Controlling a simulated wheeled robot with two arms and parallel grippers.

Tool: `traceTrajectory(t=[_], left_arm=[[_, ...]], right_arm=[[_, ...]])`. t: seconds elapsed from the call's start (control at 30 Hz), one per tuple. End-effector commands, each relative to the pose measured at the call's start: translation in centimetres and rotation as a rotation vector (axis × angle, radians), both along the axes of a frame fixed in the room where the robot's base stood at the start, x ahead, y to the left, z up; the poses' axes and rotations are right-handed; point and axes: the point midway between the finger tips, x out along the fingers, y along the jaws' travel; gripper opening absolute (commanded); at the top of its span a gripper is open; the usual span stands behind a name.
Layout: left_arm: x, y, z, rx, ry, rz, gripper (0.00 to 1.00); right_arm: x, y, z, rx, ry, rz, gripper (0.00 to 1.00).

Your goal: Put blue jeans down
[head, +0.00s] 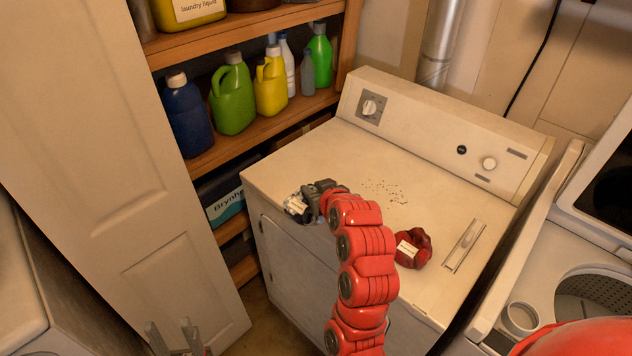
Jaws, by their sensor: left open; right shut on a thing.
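My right gripper (319,198) is over the front left part of the dryer top. It is shut on a small crumpled bundle, apparently the blue jeans (297,204), of which only a whitish patch and grey-dark parts show. The gripper hides part of the bundle. I cannot tell whether it touches the dryer top. My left gripper (171,332) is low at the bottom left edge, open and empty, in front of the white door.
The white dryer (330,155) has free top surface behind the gripper. A red crumpled item (417,247) with a white label lies on it, near dark specks (388,190). An open washer (545,290) stands right. A wooden shelf (240,138) with several bottles stands left, beside a white door (110,130).

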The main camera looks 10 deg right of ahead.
Motion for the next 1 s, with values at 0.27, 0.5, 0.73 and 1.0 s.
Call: traceTrajectory(t=[0.27, 0.5, 0.73, 1.0], left_arm=[[0.0, 0.0, 0.0, 0.0, 0.0, 0.0, 0.5], [0.0, 0.0, 0.0, 0.0, 0.0, 0.0, 0.5], [0.0, 0.0, 0.0, 0.0, 0.0, 0.0, 0.5], [0.0, 0.0, 0.0, 0.0, 0.0, 0.0, 0.5]], right_arm=[[-1.6, 2.3, -4.3, -0.002, 0.004, -0.053, 0.0], [-3.7, 4.9, -9.7, -0.004, 0.003, -0.128, 0.0], [-4.3, 5.7, -11.7, 0.009, -0.004, -0.172, 0.0], [-4.3, 5.7, -11.6, 0.008, -0.003, -0.171, 0.0]])
